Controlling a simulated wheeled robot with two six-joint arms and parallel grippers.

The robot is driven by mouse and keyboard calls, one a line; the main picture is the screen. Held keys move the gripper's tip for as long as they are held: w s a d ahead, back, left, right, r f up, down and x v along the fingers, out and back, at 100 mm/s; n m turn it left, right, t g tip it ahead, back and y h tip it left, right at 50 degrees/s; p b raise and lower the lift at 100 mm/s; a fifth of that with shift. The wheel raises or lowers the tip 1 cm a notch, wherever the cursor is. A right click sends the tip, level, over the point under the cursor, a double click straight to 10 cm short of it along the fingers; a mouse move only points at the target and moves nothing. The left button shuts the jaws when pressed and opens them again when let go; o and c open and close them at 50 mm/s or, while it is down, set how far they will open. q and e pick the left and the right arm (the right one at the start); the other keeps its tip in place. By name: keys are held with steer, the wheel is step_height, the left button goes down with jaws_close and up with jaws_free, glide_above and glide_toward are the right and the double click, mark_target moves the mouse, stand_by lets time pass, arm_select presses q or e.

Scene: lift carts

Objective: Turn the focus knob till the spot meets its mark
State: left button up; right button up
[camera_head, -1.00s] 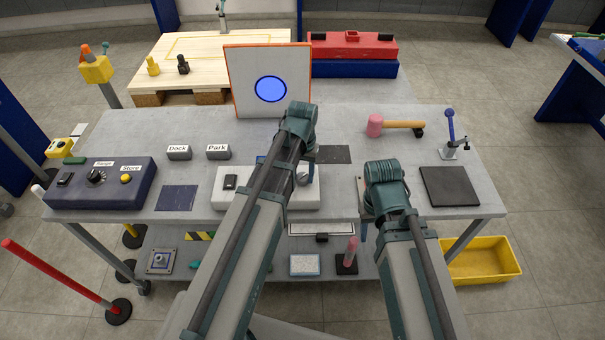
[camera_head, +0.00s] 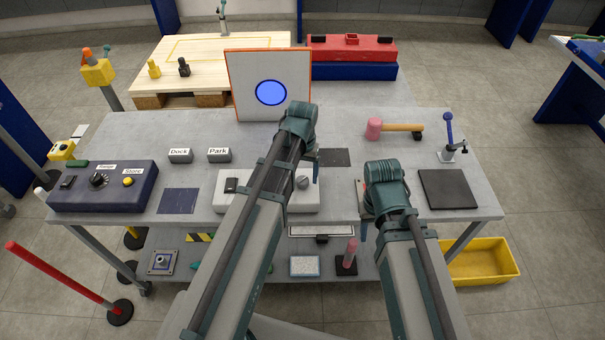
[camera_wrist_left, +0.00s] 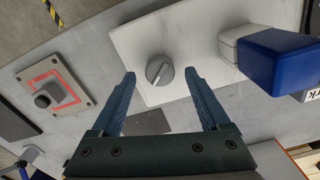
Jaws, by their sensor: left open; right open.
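The grey focus knob (camera_head: 302,183) sits on the right part of a white box (camera_head: 275,204) on the grey table. In the left wrist view the knob (camera_wrist_left: 159,70) shows a pale pointer line and lies between my left fingertips in the picture, with no clear contact. My left gripper (camera_wrist_left: 159,76) is open and empty; in the head view my arm hides most of it. A large blue spot (camera_head: 271,93) with a dark outline shows on the orange-framed white screen (camera_head: 240,100). My right gripper (camera_head: 364,229) is open at the table's front edge, mostly hidden.
A blue block (camera_wrist_left: 278,55) stands near the white box. A plate with an orange square and dark knob (camera_wrist_left: 52,94) lies on its other side. A dark control box (camera_head: 100,187) is at left; a mallet (camera_head: 395,127) and black pad (camera_head: 447,188) are at right.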

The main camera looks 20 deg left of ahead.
mark_target(304, 181)
arm_select(q)
step_height(304, 181, up, 12)
steer(key=p, duration=1.1)
steer(key=s+d+f+m+y+b, duration=0.1)
steer(key=s+d+m, duration=0.3)
steer(key=s+d, duration=0.6)
steer(key=s+f+b, duration=0.1)
steer(key=s, duration=0.3)
steer(key=shift+d+f, duration=0.15)
steer(key=shift+d, duration=0.15)
